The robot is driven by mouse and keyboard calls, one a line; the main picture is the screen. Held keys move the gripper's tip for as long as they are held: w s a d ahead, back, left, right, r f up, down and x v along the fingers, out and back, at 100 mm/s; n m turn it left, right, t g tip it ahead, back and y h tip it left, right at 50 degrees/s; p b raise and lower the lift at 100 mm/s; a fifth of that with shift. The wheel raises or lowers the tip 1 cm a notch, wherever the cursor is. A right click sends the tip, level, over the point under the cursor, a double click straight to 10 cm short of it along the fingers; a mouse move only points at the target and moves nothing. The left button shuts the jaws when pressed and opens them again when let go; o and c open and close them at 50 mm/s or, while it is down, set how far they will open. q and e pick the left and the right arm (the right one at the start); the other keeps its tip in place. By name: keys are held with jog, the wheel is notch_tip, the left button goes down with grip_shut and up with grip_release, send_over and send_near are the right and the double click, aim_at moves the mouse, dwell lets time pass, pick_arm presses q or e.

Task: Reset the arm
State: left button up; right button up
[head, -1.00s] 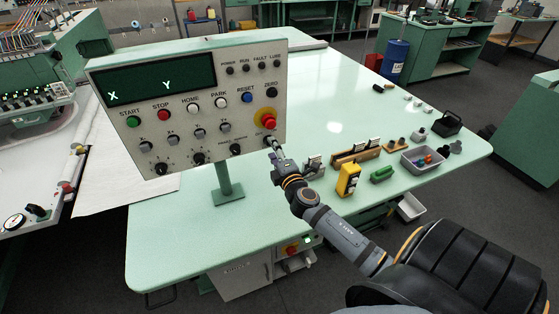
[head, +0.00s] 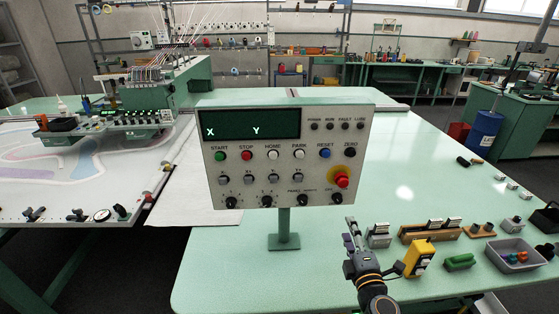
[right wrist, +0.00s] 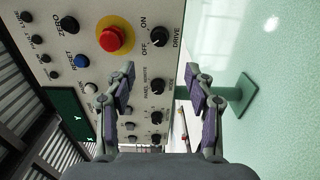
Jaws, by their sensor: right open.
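My right gripper (head: 351,238) is open and empty, below and right of the control panel (head: 290,165) in the head view. In the right wrist view the open fingers of my right gripper (right wrist: 163,90) frame the panel's lower edge and the post foot (right wrist: 238,97). The panel stands upright on a post over the green table. Its dark screen shows X and Y. The red emergency button (head: 342,180) on a yellow ring also shows in the right wrist view (right wrist: 114,39), near the DRIVE knob (right wrist: 160,37). My left gripper is not in view.
The mint-green table (head: 400,150) is clear behind the panel. A yellow tool (head: 419,258), a green block (head: 459,262) and a grey bin (head: 515,256) with coloured parts sit at the front right. The tufting machine (head: 130,105) stands at the left.

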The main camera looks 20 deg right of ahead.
jog(key=s+d+f+m+g+h, duration=0.25)
jog(key=s+f+m+g, duration=0.4)
jog(key=m, duration=0.45)
jog(key=s+a+f+m+g+y, duration=0.2)
jog(key=s+a+f+g+y, duration=0.15)
jog(key=s+a, duration=0.2)
jog(key=s+a+f+m+g+y, duration=0.1)
jog(key=s+a+f+g+y, duration=0.1)
jog(key=s+a+g, duration=0.4)
notch_tip(320, 180, down, 28)
jog(key=s+d, duration=0.2)
jog(key=s+d+f+m, duration=0.1)
jog(key=s+f, duration=1.4)
jog(key=s, duration=0.3)
